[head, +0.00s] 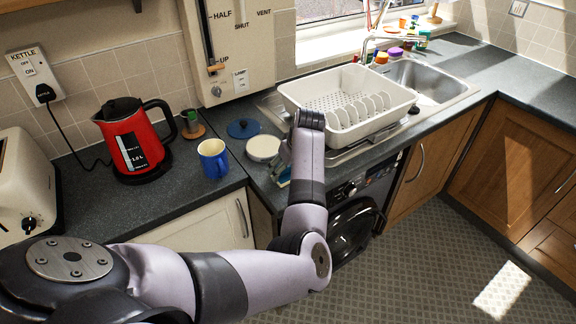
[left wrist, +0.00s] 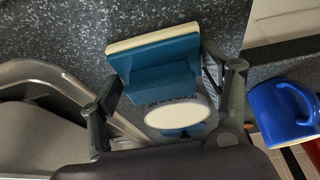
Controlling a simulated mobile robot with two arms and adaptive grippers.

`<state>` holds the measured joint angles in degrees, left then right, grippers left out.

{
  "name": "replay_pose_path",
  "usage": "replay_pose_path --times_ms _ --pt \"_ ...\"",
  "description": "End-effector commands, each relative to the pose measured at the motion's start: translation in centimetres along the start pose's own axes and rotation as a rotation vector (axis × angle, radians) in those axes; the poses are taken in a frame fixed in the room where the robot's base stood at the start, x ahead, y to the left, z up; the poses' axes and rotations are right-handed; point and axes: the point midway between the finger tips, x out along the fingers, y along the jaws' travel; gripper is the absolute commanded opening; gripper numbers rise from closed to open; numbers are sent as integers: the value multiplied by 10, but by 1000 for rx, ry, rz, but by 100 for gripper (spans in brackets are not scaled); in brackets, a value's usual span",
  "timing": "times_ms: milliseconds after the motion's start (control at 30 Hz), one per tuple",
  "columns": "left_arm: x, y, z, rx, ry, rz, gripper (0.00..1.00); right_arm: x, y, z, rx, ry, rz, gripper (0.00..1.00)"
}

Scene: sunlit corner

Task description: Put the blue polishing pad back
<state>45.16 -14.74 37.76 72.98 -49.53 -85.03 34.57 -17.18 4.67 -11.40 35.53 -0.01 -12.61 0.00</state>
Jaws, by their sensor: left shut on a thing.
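The blue polishing pad is a blue block with a cream face. In the left wrist view the pad (left wrist: 155,62) lies between the two fingers of my left gripper (left wrist: 168,78). In the head view only a small blue part of the pad (head: 282,178) shows beside my left gripper (head: 287,160), near the counter's front edge; the wrist hides much of it. My left gripper is shut on the pad. I cannot tell whether the pad touches the counter. My right gripper is not in view.
A white round tin (head: 262,148) and a blue round lid (head: 243,129) lie just behind the gripper. A blue mug (head: 213,158) and red kettle (head: 133,140) stand left. A white dish rack (head: 346,112) stands right, by the sink (head: 425,80).

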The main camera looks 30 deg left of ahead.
Motion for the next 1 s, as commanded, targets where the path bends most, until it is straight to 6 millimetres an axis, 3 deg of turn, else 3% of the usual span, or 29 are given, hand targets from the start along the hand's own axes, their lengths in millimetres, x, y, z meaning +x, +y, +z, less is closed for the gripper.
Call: replay_pose_path --times_ms 133,167,467,1000 --pt "1 0 0 1 -1 -1 49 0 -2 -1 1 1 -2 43" --pt "1 0 1 1 -2 -1 72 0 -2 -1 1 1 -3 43" --pt "0 0 0 1 -1 -1 92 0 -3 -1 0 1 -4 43" --pt "-8 -1 -5 2 0 -1 92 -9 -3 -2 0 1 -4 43"
